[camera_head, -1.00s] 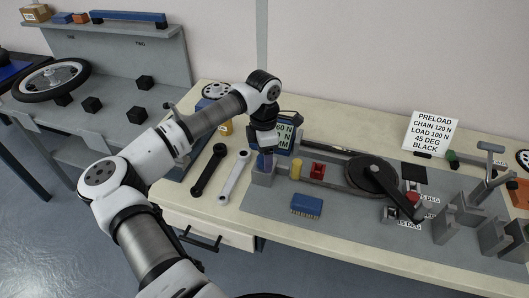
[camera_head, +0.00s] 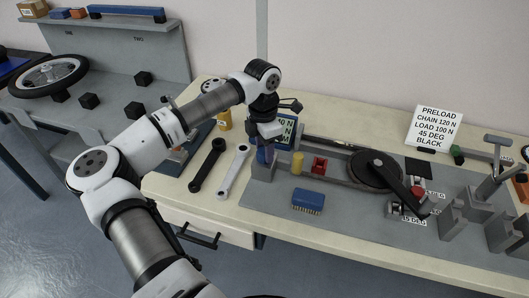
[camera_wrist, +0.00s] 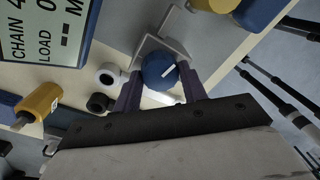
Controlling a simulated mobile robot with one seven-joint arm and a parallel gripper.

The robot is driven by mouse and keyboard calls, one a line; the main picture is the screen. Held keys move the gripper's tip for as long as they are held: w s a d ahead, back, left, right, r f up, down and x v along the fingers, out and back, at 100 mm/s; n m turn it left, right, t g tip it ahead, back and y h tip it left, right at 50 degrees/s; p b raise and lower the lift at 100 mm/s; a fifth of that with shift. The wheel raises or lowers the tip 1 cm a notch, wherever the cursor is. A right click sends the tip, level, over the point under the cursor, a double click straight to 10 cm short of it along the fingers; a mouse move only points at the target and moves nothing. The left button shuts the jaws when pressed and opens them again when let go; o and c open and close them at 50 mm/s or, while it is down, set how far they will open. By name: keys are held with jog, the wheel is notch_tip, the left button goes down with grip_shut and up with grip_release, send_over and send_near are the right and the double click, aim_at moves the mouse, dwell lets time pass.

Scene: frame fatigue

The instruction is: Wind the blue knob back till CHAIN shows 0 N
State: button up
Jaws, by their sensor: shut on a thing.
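The blue knob (camera_wrist: 158,71) sits in a grey bracket in the wrist view, with a white pointer line slanting up and right. My gripper (camera_wrist: 161,84) has its two purple fingers closed on either side of the knob. In the head view my gripper (camera_head: 265,153) points down at the grey block (camera_head: 262,172), and it mostly hides the knob. In the head view the wrist partly covers the display (camera_head: 289,131).
A yellow cylinder (camera_head: 297,160), a red block (camera_head: 319,165) and a blue connector-like block (camera_head: 308,201) lie close right of the grey block. A dark wrench (camera_head: 208,165) and a light wrench (camera_head: 234,171) lie left. A crank disc (camera_head: 373,170) stands further right.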

aim_at(262, 150)
jog(key=n+b, duration=0.4)
jog(key=shift+f, duration=0.2)
jog(key=shift+r+n+b, duration=0.2)
jog(key=shift+n+b, duration=1.05)
jog(key=shift+n, duration=0.35)
jog(key=o, duration=1)
jog(key=r, duration=0.4)
jog(key=r+b, duration=0.1)
jog(key=r, duration=0.9)
jog(key=shift+w+a, duration=0.1)
jog(key=shift+a, duration=0.25)
